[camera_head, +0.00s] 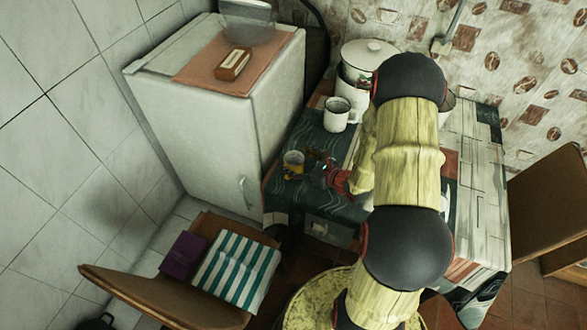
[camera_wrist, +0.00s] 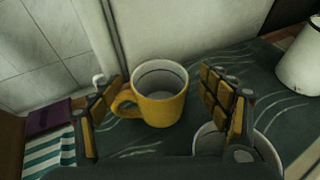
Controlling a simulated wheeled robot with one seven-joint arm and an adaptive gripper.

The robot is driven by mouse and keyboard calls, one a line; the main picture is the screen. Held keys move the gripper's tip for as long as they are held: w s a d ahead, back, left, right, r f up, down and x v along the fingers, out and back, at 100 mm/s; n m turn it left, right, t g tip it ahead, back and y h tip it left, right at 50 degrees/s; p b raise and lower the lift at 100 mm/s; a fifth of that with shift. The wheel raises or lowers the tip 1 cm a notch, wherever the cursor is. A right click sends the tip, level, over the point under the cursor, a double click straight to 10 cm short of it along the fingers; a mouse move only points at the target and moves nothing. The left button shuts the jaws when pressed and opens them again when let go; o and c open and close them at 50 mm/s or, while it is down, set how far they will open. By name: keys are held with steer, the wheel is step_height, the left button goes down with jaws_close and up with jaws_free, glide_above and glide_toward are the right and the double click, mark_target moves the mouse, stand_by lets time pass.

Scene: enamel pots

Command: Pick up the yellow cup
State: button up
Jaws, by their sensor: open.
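The yellow cup (camera_wrist: 160,108) stands upright on the dark patterned tabletop in the wrist view. It is yellow outside and white inside, and its handle points left. In the head view the cup (camera_head: 293,161) is near the table's left edge, beside the fridge. My gripper (camera_wrist: 160,100) is open, with one finger pad left of the cup and the other to its right. The cup appears beyond the fingertips, and I see no contact. In the head view my gripper (camera_head: 310,168) is just right of the cup, partly hidden by my arm.
A white mug (camera_head: 337,114) and a lidded white pot (camera_head: 367,57) stand farther back on the table (camera_head: 312,139). A white round vessel (camera_wrist: 262,152) sits close under my right finger. The fridge (camera_head: 205,120) borders the left side. A chair (camera_head: 170,300) stands in front.

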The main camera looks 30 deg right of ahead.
steer(key=shift+a+f, duration=0.1)
steer(key=shift+f, duration=0.15)
steer(key=shift+c, duration=1.2)
steer(key=shift+s+f, duration=0.1)
steer(key=c, duration=1.1)
steer(key=shift+c, duration=0.4)
